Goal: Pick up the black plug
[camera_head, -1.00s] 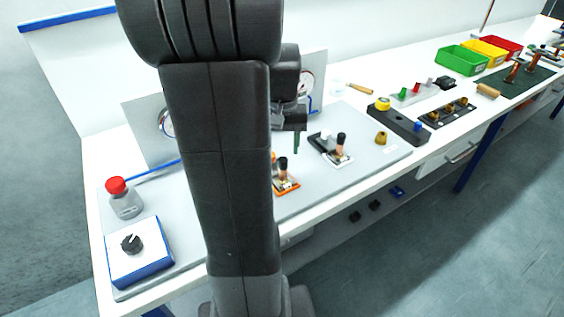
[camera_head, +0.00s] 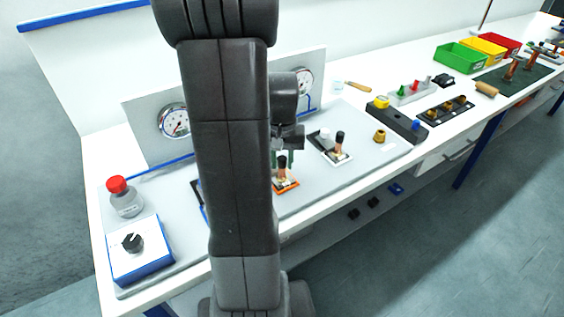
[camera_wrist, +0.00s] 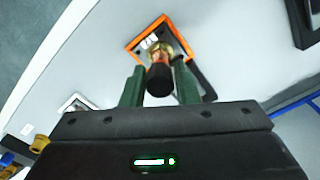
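A black-topped piece with a copper-coloured neck stands upright on an orange-framed plate; its black top (camera_head: 282,161) is near my gripper (camera_head: 281,157). In the wrist view the black top (camera_wrist: 160,80) shows between the two green fingers of my gripper (camera_wrist: 160,72). The fingers are apart, with a gap on each side of it; I cannot tell how deep it sits between them. A similar black-topped piece (camera_head: 340,138) stands on a white-framed plate to the right. Which piece the task calls the black plug is not certain from the pictures.
A red-capped bottle (camera_head: 125,197) and a blue box with a black dial (camera_head: 140,252) are at the left. Two gauges (camera_head: 174,121) stand behind. A black block (camera_head: 398,123) with a yellow part is right. Small dark parts (camera_head: 354,214) lie on a lower shelf.

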